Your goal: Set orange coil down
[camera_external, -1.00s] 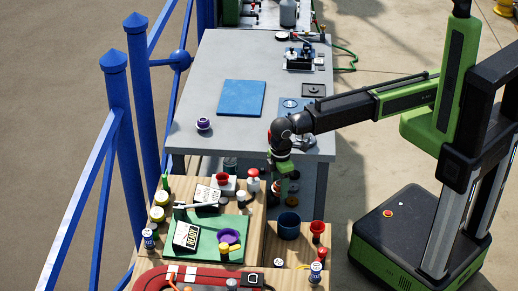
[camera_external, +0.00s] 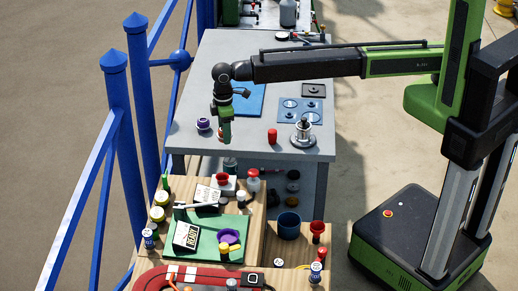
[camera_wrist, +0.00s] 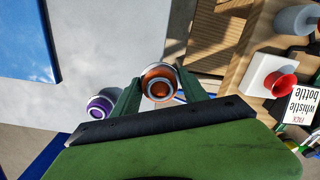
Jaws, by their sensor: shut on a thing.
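My gripper (camera_external: 225,134) is above the near left part of the grey table, fingers pointing down. In the wrist view, my gripper (camera_wrist: 160,90) is shut on the orange coil (camera_wrist: 159,83), a copper-orange roll with pale rims between the two green fingers. In the external view the coil is mostly hidden by the fingers. A purple coil (camera_external: 203,124) stands on the table just left of my gripper; it also shows in the wrist view (camera_wrist: 100,106). A blue mat (camera_external: 246,102) lies behind my gripper, partly covered by the arm.
A red cylinder (camera_external: 272,135) and a silver stand (camera_external: 303,136) are on the table to the right, near a blue plate with discs (camera_external: 311,110). A wooden bench (camera_external: 258,212) with several items stands in front. The table (camera_external: 215,75) has bare room at its back left.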

